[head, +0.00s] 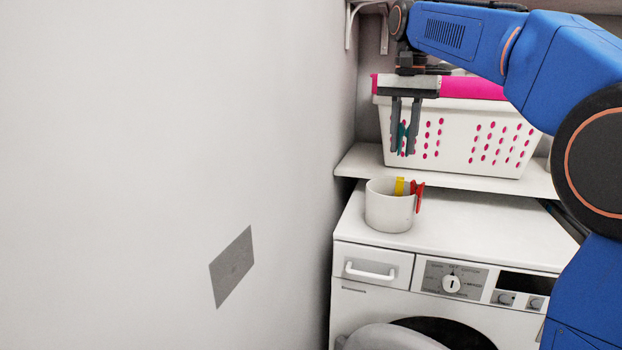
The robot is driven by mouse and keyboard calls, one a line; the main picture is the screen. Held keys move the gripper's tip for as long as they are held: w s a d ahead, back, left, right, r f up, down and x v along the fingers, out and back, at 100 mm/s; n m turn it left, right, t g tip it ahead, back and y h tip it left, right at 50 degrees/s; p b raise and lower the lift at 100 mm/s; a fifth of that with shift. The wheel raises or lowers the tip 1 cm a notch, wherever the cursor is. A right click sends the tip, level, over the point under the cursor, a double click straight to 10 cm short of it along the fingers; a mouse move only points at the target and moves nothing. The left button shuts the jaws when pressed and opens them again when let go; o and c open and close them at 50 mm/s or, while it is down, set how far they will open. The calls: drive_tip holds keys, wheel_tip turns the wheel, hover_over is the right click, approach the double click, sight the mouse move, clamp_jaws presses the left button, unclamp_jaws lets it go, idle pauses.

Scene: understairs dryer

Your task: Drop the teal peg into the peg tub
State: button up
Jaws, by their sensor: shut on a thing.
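My gripper (404,150) points down, with its dark fingers shut on the teal peg (402,136). Only part of the peg shows between the fingers. The peg tub (388,212) is a white round tub on top of the dryer, near its left back. A yellow peg (399,186) and a red peg (417,190) show at its rim; the red one is at the right side. My gripper is above the tub in the picture, in front of the white basket. The tub's inside is mostly hidden.
A white basket (470,160) with pink cloth (470,88) stands on a white shelf (362,164) behind the dryer top (480,235). A plain wall (170,150) closes the left side. The dryer top right of the tub is clear.

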drive_tip(key=shift+f, duration=1.55)
drive_tip(key=o, duration=1.1)
